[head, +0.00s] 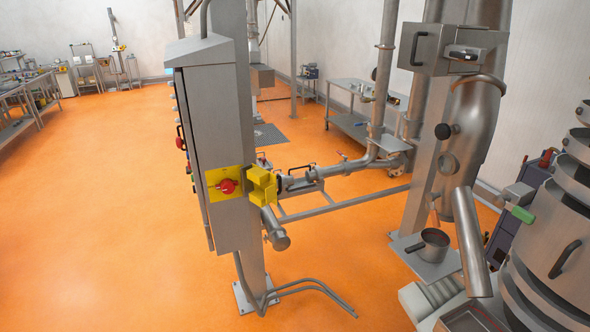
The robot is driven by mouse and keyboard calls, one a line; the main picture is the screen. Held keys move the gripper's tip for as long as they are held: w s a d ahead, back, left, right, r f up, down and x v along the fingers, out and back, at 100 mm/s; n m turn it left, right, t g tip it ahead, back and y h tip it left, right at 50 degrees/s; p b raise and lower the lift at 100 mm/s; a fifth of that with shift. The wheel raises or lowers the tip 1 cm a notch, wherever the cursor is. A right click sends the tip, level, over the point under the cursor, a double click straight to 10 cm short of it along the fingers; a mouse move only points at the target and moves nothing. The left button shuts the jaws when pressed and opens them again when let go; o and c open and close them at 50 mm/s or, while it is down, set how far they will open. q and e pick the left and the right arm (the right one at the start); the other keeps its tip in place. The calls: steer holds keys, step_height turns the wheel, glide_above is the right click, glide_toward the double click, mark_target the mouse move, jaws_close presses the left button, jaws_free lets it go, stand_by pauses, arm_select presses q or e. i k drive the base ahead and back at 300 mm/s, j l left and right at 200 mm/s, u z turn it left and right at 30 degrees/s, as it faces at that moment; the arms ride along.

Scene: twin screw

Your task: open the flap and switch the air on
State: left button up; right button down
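A grey metal cabinet (215,130) stands upright on a post left of centre. Neither of my grippers is in view.
Pipes (340,168) run behind the cabinet to a large steel column. Stacked round steel vessels (560,250) fill the right edge. Bent tubes (300,285) lie low by the cabinet's foot. Orange floor (110,220) at left is clear.

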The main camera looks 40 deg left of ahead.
mark_target(227, 186)
steer(key=u, duration=1.75)
